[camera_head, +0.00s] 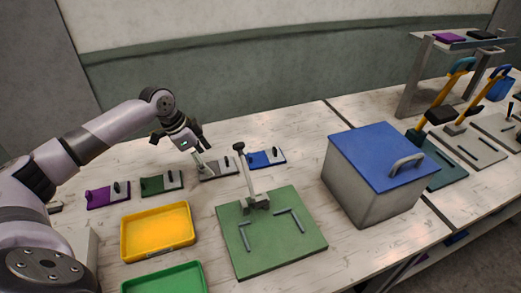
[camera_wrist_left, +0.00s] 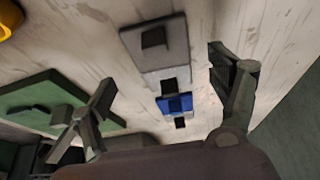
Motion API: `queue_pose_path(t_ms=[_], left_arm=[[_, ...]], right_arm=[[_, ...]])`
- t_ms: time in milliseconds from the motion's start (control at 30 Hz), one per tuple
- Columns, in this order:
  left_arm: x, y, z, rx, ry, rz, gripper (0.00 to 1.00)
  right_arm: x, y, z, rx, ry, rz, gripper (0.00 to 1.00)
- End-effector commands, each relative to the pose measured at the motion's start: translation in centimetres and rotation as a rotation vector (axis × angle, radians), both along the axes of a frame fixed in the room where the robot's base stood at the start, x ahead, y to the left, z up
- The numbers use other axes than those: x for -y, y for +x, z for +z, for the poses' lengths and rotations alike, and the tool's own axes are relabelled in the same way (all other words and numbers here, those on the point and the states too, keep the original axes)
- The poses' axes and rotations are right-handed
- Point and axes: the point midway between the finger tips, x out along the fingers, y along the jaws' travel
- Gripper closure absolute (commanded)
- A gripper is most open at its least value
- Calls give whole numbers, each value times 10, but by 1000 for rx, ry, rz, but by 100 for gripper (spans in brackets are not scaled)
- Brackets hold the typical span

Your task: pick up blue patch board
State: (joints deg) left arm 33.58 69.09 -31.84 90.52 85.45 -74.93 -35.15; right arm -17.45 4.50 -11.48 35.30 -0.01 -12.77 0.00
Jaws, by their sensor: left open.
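The blue patch board (camera_head: 266,159) lies on the table at the right end of a row of small boards. It has a blue part, a grey part and a dark knob. It also shows in the left wrist view (camera_wrist_left: 175,103), small and below the centre, between my fingers. My left gripper (camera_head: 203,157) is open and empty above the table, left of the blue board and close to a grey board (camera_head: 217,170). In the left wrist view my gripper's fingers (camera_wrist_left: 161,70) are spread wide, with the grey board (camera_wrist_left: 155,48) above the blue one. My right gripper is not in view.
A purple board (camera_head: 100,198) and a green board (camera_head: 155,185) lie farther left. A green plate with an upright lever (camera_head: 272,257) stands in front of the blue board. A yellow tray (camera_head: 157,255) is front left. A blue-lidded box (camera_head: 375,157) stands right.

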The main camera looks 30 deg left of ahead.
Motion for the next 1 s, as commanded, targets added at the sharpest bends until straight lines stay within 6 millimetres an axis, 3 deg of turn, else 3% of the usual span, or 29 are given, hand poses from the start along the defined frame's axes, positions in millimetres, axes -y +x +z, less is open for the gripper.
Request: queue_pose_path(t_ms=[167,500,767,933,1000], left_arm=[[9,8,1,3,-3,-2,18],[52,51,2,2,-3,-1,18],[66,65,0,0,-1,-1,18],[87,85,2,2,-3,-1,18],[89,87,-9,-5,-1,0,18]], right_arm=[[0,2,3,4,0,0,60],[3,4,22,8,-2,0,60],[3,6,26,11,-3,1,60],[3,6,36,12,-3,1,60],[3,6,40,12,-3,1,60]])
